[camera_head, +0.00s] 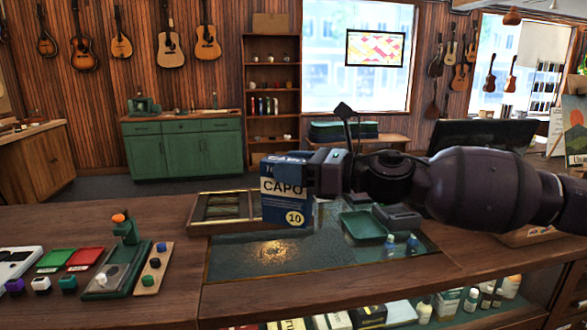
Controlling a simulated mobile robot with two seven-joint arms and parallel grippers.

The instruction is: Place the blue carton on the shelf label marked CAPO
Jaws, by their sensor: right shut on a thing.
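The blue carton (284,208) is upright in the middle of the view, with a white band reading CAPO and a cream circle reading 10. My right gripper (319,176), reaching in from the right, is shut on the carton's upper right side. The carton is in front of the glass panel of the counter; I cannot tell how far above the surface it is. No separate shelf label marked CAPO can be made out. The carton hides part of the counter behind it. My left gripper is not in view.
The wooden counter (330,300) has an inset glass panel (235,262). A compartmented tray (198,212) stands behind the carton's left. A green tray (364,227) and small bottles (412,242) are at right. A green tool (125,250) and coloured pads (86,258) occupy the left.

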